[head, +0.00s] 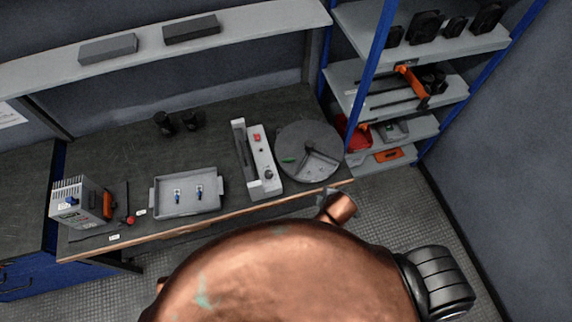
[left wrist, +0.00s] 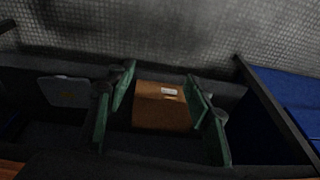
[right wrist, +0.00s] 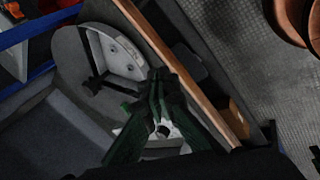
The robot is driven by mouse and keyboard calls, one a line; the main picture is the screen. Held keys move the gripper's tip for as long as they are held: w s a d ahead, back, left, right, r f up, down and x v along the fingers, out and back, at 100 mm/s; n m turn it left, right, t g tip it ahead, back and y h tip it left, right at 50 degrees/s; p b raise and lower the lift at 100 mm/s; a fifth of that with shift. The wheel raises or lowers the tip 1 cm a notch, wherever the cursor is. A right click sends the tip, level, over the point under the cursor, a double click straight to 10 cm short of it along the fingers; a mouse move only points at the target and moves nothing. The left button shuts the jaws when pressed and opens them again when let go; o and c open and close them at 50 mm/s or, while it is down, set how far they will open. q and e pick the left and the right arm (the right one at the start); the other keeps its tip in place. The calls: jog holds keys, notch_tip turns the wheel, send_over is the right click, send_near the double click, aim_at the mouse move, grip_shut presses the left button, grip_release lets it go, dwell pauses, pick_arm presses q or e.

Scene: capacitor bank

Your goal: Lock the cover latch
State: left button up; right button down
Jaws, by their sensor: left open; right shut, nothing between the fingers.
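I cannot make out the cover latch in any view. A grey box-shaped unit with a vented top (head: 80,200) stands at the left of the bench, and a long light-grey unit with a red switch (head: 257,155) stands near the middle. My left gripper (left wrist: 160,90) is open, with a brown box (left wrist: 162,106) well beyond its fingers and not held. My right gripper (right wrist: 160,85) is shut and empty, in front of a round grey disc (right wrist: 75,70) with a pale half-round part. The disc also shows in the head view (head: 305,130). My left gripper is not visible in the head view.
A grey tray (head: 187,207) with two small blue-and-white parts lies on the bench (head: 210,140). Two dark cups (head: 178,123) stand behind it. A blue-posted rack (head: 425,70) stands at the right. My copper body hides the lower middle of the head view.

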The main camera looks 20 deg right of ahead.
aim_at(285, 162)
pick_arm(q)
jog(key=s+f+g, duration=0.1)
jog(key=s+f, duration=0.3)
jog(key=f, duration=0.3)
jog(key=s+f, duration=0.4)
jog(key=f, duration=0.3)
jog(key=s+f, duration=0.9)
jog(key=s, duration=0.4)
jog(key=shift+s+d+f+m+g, duration=0.15)
jog(key=shift+s+f+m+g, duration=0.05)
jog(key=shift+f+m+g, duration=0.2)
pick_arm(e)
jog(key=w+a+n+t, duration=0.4)
jog(key=w+a+n, duration=0.4)
jog(key=n, duration=1.3)
jog(key=shift+w+a+r+h, duration=0.2)
jog(key=shift+a+h, duration=0.1)
jog(key=shift+a, duration=0.9)
jog(key=shift+f, duration=0.1)
jog(key=b+x, duration=0.1)
jog(key=x, duration=0.9)
jog(key=shift+f, duration=0.1)
pick_arm(q)
jog(key=shift+f, duration=0.55)
pick_arm(e)
jog(key=shift+w+d, duration=0.15)
jog(key=shift+w, duration=0.8)
jog(key=shift+w+d, duration=0.1)
jog(key=shift+w, duration=0.9)
